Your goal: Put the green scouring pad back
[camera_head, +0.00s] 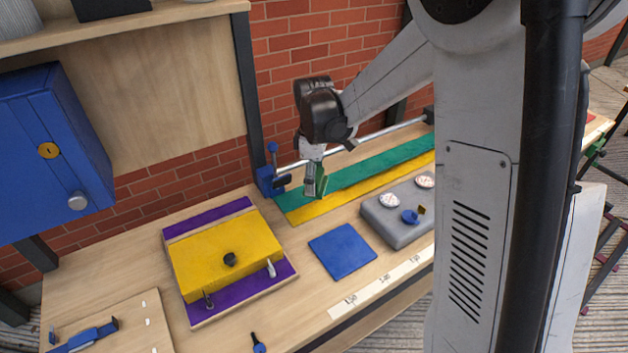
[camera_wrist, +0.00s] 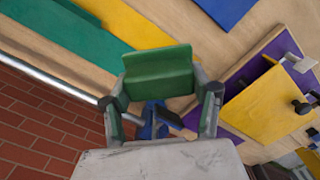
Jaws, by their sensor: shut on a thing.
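My gripper (camera_head: 315,180) is shut on the green scouring pad (camera_head: 322,182). It hangs over the workbench, above or near the left end of the green strip. The pad looks clear of the bench, but the exact gap cannot be told. A blue square pad (camera_head: 342,251) lies flat on the bench, to the right of the yellow box.
A yellow box on a purple base (camera_head: 228,256) stands left. A green strip (camera_head: 372,167), a yellow strip (camera_head: 350,196) and a metal rail with a blue clamp (camera_head: 270,180) lie behind. A grey box with knobs (camera_head: 400,223) stands right. A blue cabinet (camera_head: 50,150) hangs left.

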